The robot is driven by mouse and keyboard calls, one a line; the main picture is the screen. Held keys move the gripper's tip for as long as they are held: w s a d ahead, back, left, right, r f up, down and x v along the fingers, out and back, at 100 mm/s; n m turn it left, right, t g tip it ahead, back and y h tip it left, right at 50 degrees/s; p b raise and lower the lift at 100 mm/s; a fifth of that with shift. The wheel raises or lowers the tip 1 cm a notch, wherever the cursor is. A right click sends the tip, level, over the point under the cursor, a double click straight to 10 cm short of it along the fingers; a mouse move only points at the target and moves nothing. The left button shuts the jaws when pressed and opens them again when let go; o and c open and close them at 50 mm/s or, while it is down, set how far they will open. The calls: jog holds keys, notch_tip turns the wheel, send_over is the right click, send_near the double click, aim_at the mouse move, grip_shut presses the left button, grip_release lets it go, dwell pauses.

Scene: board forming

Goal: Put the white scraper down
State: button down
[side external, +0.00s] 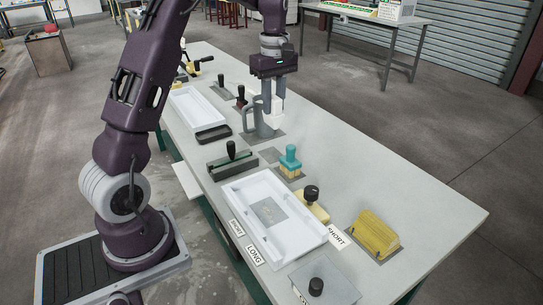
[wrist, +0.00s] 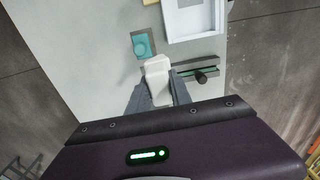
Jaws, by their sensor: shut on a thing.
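The white scraper (wrist: 157,68) is between the two grey fingers of my gripper (wrist: 160,90) in the wrist view, and its pale end sticks out past the fingertips. In the side external view my gripper (side external: 272,105) points down over the far half of the table, and the white scraper (side external: 277,104) shows as a small pale piece at the fingers. My gripper is shut on it. A grey jug-like container (side external: 262,122) with a handle is just below and beside the fingers; I cannot tell whether the scraper touches it.
On the table (side external: 420,200) are a white tray (side external: 237,197), a farther white tray (side external: 180,107), a black-knobbed green-edged tool (side external: 231,160), a teal stamp-like tool (side external: 290,160), a yellow block (side external: 375,235) and a grey knobbed plate (side external: 325,290). The table's right side is mostly bare.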

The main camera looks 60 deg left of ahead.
jog(key=w+a+f, duration=0.1)
jog(key=w+a, duration=0.3)
jog(key=a, duration=0.4)
jog(key=f, duration=1.5)
jog(key=shift+d, duration=0.2)
jog(key=c, duration=1.2)
grip_release()
jog(key=shift+f, duration=0.15)
jog(key=shift+o, duration=0.2)
